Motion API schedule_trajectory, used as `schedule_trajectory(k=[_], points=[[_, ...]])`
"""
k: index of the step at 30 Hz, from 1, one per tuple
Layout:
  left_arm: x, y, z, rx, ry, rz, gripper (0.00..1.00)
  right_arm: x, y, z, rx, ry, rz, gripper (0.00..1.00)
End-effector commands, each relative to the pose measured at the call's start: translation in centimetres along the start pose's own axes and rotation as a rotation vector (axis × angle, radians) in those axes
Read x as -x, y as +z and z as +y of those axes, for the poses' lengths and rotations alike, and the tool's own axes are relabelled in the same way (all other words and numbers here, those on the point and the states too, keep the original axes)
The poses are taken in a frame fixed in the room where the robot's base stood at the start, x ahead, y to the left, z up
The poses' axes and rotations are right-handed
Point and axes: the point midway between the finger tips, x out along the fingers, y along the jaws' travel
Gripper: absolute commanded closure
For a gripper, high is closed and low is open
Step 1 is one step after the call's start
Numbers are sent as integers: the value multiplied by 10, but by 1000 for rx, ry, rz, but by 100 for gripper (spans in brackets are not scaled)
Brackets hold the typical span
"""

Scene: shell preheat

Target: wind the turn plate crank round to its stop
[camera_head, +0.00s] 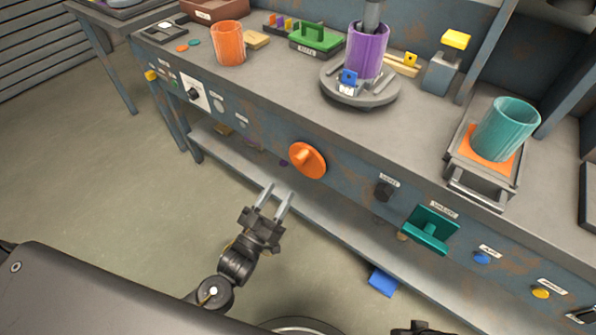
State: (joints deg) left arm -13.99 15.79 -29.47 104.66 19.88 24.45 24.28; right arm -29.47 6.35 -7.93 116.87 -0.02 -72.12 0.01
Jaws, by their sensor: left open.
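The turn plate (384,97) is a round grey disc on the bench top, with a purple cylinder (363,54) standing on it. An orange round crank (307,160) with a raised grip sits on the bench's front panel, below and left of the plate. I take it for the turn plate crank; no label on it is readable. My left gripper (274,204) is open and empty, fingers pointing up toward the panel. In the picture it lies just below and left of the orange crank, apart from it.
The front panel also carries a dark knob (384,190), a teal handle (430,231), a blue button (481,257) and a yellow button (541,292). A teal cylinder (506,129) and an orange cup (229,43) stand on the bench. A low shelf (337,226) runs beneath; open floor lies left.

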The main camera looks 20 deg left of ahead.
Motion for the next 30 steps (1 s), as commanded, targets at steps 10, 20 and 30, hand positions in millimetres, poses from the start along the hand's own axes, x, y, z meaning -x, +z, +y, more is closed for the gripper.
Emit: schedule_trajectory(k=[10, 20, 30], points=[[-22, -4, 2, 3, 4, 11, 50, 0, 0, 0, 0, -1, 0, 45], [-82, -4, 1, 2, 2, 8, 50, -6, 2, -1, 1, -2, -4, 45], [-109, -3, 1, 2, 2, 6, 50, -9, 3, -2, 1, -3, -5, 45]])
